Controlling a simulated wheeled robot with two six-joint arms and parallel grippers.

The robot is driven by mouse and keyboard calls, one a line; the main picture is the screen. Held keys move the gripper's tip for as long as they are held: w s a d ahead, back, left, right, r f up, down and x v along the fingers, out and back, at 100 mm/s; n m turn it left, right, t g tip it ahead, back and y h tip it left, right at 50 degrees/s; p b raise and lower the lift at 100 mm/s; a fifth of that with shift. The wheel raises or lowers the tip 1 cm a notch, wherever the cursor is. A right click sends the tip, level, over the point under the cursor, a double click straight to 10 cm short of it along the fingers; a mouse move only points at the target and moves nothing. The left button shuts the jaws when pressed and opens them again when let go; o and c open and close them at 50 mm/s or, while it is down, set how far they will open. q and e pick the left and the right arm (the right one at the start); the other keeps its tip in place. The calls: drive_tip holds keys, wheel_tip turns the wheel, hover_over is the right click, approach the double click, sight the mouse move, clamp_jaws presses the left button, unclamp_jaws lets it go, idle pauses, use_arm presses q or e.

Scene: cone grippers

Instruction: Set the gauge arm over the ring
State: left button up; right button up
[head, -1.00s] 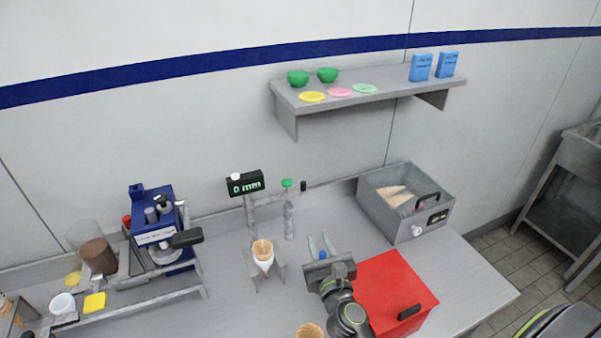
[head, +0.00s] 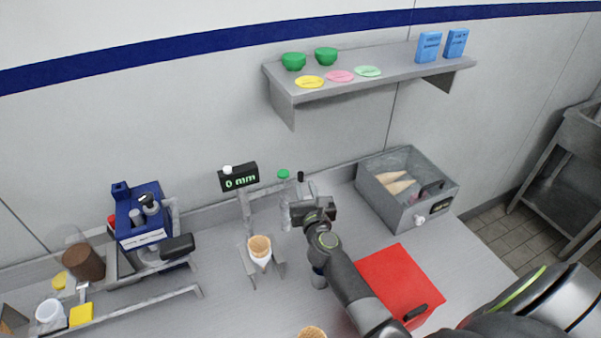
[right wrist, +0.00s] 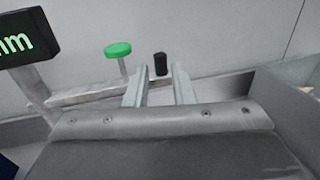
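The gauge has a black display (head: 238,177) reading "0 mm", a green knob (head: 283,174) and a grey horizontal gauge arm (right wrist: 88,93) that ends near a black upright handle (head: 300,177). A cone (head: 260,247) in a white sleeve stands in a small metal stand (head: 278,269) in front of the gauge; the ring itself is hard to make out. My right gripper (head: 306,187) is at the arm's handle end. In the right wrist view its two fingers (right wrist: 160,86) are apart, with the black handle (right wrist: 160,64) showing between their tips; contact cannot be told. My left gripper is out of view.
A blue machine (head: 142,215) stands left. A shelf (head: 385,76) holds bowls and boxes above.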

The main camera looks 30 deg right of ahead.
sight(301, 175)
drive_tip(key=x, duration=0.5)
drive_tip(key=shift+w+b, duration=0.25)
drive_tip(key=shift+b, duration=0.05)
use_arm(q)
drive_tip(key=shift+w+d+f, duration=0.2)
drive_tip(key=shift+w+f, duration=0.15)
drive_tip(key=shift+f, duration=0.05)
use_arm(e)
drive_tip(key=shift+w+d+r, duration=0.1)
drive_tip(key=shift+w+d, duration=0.15)
drive_tip(key=shift+w, duration=0.35)
clamp_jaws()
